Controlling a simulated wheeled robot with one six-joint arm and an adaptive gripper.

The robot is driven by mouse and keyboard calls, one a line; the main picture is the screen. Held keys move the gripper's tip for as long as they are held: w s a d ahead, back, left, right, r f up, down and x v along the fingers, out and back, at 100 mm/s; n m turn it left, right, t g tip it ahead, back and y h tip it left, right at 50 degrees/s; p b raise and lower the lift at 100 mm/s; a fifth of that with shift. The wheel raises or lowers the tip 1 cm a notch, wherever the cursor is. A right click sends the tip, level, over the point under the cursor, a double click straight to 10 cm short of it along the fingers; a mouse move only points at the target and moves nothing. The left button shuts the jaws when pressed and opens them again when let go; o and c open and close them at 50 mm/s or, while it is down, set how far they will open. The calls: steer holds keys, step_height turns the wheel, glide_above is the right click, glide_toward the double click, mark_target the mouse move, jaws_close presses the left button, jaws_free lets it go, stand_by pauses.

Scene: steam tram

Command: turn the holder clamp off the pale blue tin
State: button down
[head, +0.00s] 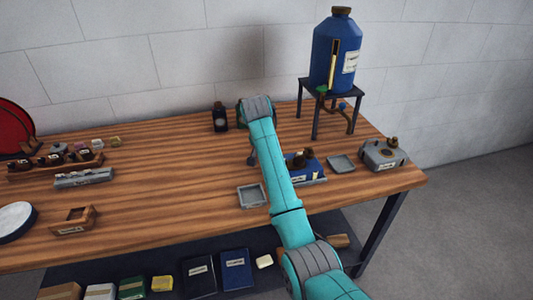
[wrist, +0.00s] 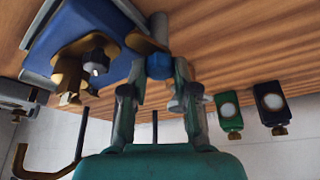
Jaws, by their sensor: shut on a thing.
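In the wrist view, the blue block-shaped body (wrist: 92,28), apparently the tin in its holder, fills the upper left. A brass clamp piece (wrist: 145,43) reaches from its side to a rounded blue knob (wrist: 159,66). My gripper (wrist: 160,78) has its fingers on either side of this knob and is shut on it. Brass and dark fittings stick out from the blue body's near face. In the head view, the blue body (head: 310,178) stands on the table, partly behind my arm. My gripper's fingertips are hidden there.
A grey square tray (head: 251,196) lies left of my arm, and another grey tray (head: 341,163) lies to the right. A grey box (head: 384,154) stands near the right edge. A large blue bottle (head: 336,55) stands on a stand behind. Small green (wrist: 228,115) and dark (wrist: 271,103) bottles are nearby.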

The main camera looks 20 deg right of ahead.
steer(key=shift+m+g+h, duration=0.3)
steer(key=shift+m+g, duration=0.1)
steer(key=shift+m, duration=0.8)
steer(key=c, duration=0.9)
jaws_free()
steer(key=v, duration=0.7)
steer(key=shift+a+r, duration=0.15)
steer(key=shift+r, duration=0.05)
